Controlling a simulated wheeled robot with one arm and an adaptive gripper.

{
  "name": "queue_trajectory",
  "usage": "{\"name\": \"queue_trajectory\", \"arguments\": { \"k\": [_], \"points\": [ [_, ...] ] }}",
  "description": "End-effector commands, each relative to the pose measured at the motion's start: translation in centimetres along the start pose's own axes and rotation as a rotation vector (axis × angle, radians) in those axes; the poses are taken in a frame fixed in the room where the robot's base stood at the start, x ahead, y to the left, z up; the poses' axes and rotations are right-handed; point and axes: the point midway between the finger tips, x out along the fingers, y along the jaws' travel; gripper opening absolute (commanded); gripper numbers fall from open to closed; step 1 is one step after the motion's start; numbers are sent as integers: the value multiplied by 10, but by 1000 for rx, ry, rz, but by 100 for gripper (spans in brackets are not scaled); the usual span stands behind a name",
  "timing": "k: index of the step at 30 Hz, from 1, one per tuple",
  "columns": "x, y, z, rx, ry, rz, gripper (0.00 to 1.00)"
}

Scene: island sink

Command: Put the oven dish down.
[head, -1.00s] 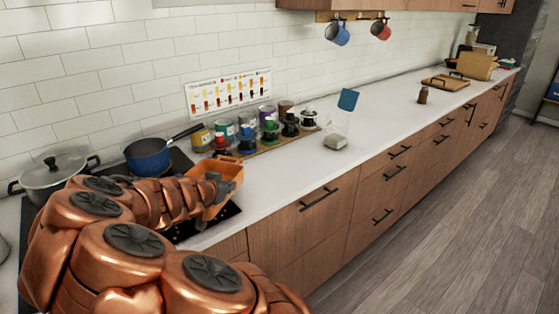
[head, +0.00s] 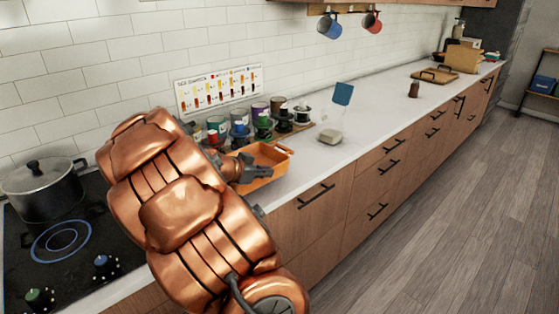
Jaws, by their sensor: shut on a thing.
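The oven dish (head: 281,164) is orange, rectangular and empty-looking, with a small handle at its far right corner. My gripper (head: 258,173) is shut on the dish's near left side. The dish is about level, at the white counter (head: 352,137) just right of the cooktop. I cannot tell whether its base touches the counter. My copper arm hides the dish's left end and part of the cooktop.
Jars and small coffee drippers (head: 262,122) stand behind the dish along the wall. A pale block with a blue card (head: 330,136) is to its right. A lidded pot (head: 41,185) stands on the black cooktop (head: 75,265). Counter farther right is mostly clear.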

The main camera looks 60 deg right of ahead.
Motion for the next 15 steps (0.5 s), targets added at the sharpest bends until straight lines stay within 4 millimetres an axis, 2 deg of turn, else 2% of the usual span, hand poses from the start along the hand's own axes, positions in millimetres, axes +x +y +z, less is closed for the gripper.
{"name": "queue_trajectory", "arguments": {
  "k": [15],
  "points": [
    [69,-32,-29,1,-1,0,0]
  ]
}}
